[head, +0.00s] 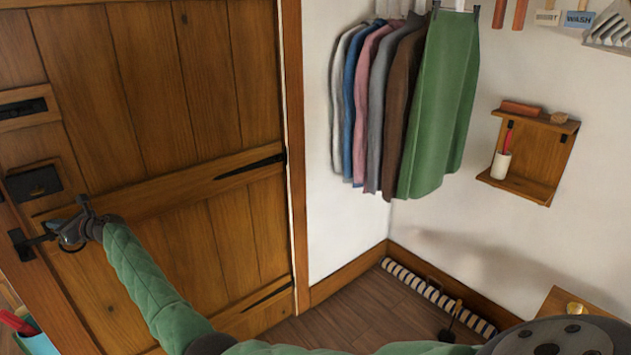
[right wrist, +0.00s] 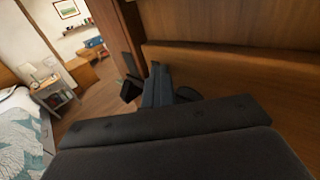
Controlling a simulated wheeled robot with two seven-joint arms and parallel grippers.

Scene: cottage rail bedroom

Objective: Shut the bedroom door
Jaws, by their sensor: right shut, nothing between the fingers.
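The wooden plank bedroom door (head: 160,80) fills the left of the head view, with black strap hinges on its right side. Black latch hardware (head: 20,245) shows near its left edge, with a dark box-like fitting (head: 33,182) above. I cannot tell whether the door sits flush in its frame. My right arm reaches across the door, and my right gripper (head: 72,234) is shut and empty by the latch side, close to the door face; contact is unclear. In the right wrist view its fingers (right wrist: 158,88) point along the wood panel (right wrist: 230,75). My left gripper is not in view.
Clothes (head: 400,100) hang on the wall right of the door. A small wall shelf (head: 530,160) is further right. A striped draught roll (head: 435,295) lies along the skirting. The right wrist view shows a bed (right wrist: 20,130), a side table (right wrist: 52,95) and open floor.

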